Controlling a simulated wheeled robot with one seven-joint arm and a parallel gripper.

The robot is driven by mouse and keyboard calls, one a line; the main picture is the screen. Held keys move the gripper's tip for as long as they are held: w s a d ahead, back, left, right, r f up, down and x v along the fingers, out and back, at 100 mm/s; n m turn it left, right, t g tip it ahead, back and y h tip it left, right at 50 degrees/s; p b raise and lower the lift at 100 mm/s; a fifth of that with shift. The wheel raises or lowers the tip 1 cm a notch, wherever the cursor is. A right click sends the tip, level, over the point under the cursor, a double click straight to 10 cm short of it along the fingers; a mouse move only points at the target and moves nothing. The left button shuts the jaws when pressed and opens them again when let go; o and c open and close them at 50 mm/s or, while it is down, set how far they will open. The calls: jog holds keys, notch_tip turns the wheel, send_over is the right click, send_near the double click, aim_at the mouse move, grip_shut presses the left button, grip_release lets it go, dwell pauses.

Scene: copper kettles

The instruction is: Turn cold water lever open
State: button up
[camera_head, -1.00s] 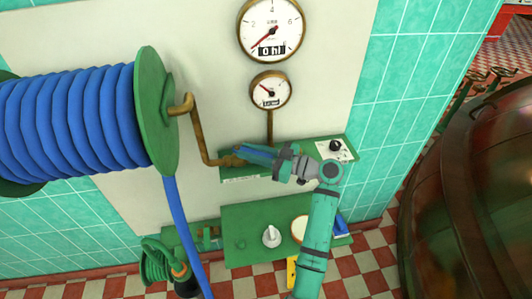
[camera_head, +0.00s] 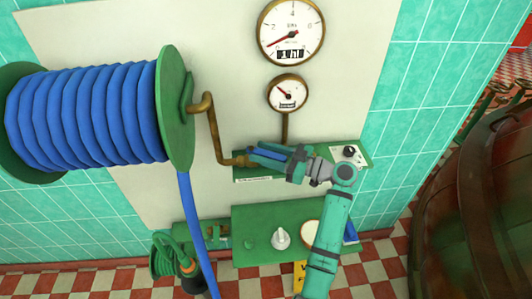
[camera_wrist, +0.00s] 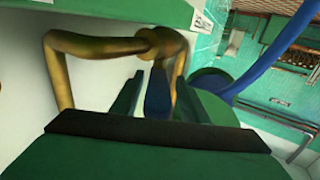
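The cold water lever (camera_wrist: 158,92) is a blue handle at the brass pipe in front of the green panel; it also shows in the head view (camera_head: 264,156). My gripper (camera_head: 264,153) reaches it from the right, its two green fingers on either side of the handle. In the wrist view narrow gaps seem to show between the handle and the fingers (camera_wrist: 158,85), so the gripper looks open around it. Firm contact cannot be made out. The brass pipe (camera_wrist: 95,47) and its valve joint show just beyond. The lever's pivot is partly hidden.
A blue hose reel (camera_head: 90,115) fills the left. Two round gauges (camera_head: 291,32) (camera_head: 288,95) hang above; the upper counter reads 1 hl. A black knob (camera_head: 349,151) sits right of my gripper. A lower green panel (camera_head: 260,222) and a copper kettle (camera_head: 475,190) are nearby.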

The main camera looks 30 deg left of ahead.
jog(key=shift+d, duration=0.1)
jog(key=d, duration=1)
jog(key=shift+w+d, duration=0.25)
jog(key=shift+d, duration=0.1)
jog(key=shift+a+r, duration=0.1)
